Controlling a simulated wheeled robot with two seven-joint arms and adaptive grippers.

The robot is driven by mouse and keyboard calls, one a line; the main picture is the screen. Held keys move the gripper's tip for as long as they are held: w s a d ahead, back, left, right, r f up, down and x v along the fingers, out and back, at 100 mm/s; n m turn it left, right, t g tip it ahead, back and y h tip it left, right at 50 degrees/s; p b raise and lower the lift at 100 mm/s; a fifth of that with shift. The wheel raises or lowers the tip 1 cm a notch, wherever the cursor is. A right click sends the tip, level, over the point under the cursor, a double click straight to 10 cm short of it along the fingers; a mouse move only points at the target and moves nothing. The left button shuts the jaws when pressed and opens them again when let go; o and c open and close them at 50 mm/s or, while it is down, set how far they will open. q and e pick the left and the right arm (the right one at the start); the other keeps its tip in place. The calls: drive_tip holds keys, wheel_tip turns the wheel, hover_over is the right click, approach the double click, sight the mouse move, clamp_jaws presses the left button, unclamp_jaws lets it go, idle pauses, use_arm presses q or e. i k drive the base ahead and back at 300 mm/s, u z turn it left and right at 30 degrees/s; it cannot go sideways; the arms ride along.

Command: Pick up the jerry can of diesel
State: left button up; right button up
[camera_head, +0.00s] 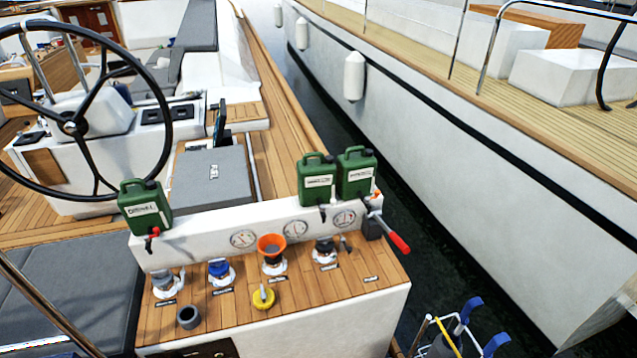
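Three green jerry cans with black caps and white labels stand along the white raised ledge. One can (145,208) is at the left end, with a red fitting below its front. The other two, the middle can (317,180) and the right can (356,174), stand side by side near the right end. The labels are too small to read surely, so I cannot tell which holds diesel. The right can has a small orange-red part by its lower right side. I see neither of my grippers in this view.
The wooden counter (340,299) carries deck fillers, an orange funnel (271,246), a yellow cap (263,297) and a dark ring (188,317). A red-handled lever (398,242) sticks out at right. A steering wheel (75,122) stands left. A rack with blue-topped items (469,309) is lower right.

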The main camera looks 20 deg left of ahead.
sight(145, 207)
drive_tip(key=u, duration=1.65)
